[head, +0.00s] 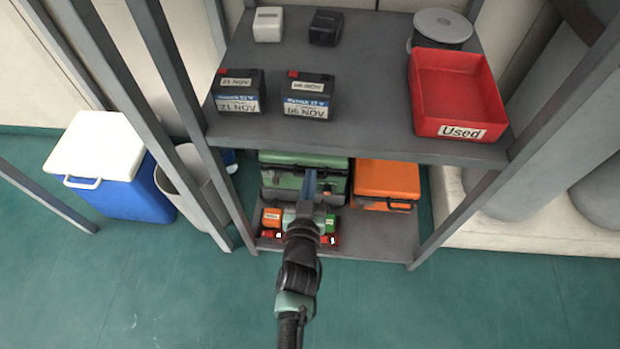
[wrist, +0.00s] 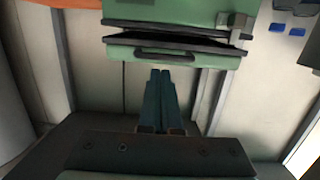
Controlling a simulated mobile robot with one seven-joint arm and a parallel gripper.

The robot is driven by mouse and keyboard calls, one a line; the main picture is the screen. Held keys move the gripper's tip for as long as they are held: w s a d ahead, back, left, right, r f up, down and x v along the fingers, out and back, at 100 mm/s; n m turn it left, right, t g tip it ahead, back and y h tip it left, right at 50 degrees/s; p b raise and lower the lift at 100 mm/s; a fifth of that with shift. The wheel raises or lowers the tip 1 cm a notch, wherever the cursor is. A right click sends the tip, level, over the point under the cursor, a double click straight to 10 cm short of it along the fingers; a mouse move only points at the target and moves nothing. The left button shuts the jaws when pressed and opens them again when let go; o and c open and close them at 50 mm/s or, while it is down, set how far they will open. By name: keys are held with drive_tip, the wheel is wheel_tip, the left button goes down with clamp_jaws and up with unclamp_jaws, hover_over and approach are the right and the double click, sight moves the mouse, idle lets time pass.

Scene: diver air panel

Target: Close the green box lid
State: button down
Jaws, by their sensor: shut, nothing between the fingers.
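The green box (head: 280,181) stands on the lower shelf, under the upper shelf's front edge. Its green lid (head: 300,158) has a dark rim. The wrist view shows two green parts of the box (wrist: 165,12), one with a dark handle (wrist: 150,54), and a dark gap between them, so the lid looks partly open. My gripper (head: 309,174) is shut and empty in front of the box, hiding part of its front. In the wrist view, its fingertips (wrist: 161,72) are close to the handled part; I cannot tell whether they touch it.
An orange case (head: 386,181) stands right of the green box. Small orange, red and green items (head: 271,218) lie in front of it. The upper shelf (head: 370,130) overhangs, carrying batteries (head: 238,92) and a red bin (head: 455,85). Shelf posts (head: 455,215) flank the space. The front floor is clear.

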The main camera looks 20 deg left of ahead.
drive_tip(key=f, duration=0.1)
drive_tip(key=f+b, duration=0.2)
drive_tip(key=shift+s, duration=0.25)
drive_tip(key=s+d+r+p, duration=0.3)
drive_tip(key=s+r+p, duration=0.2)
drive_tip(key=s, duration=0.5)
drive_tip(key=shift+p, duration=1.05)
drive_tip(key=shift+s, duration=0.1)
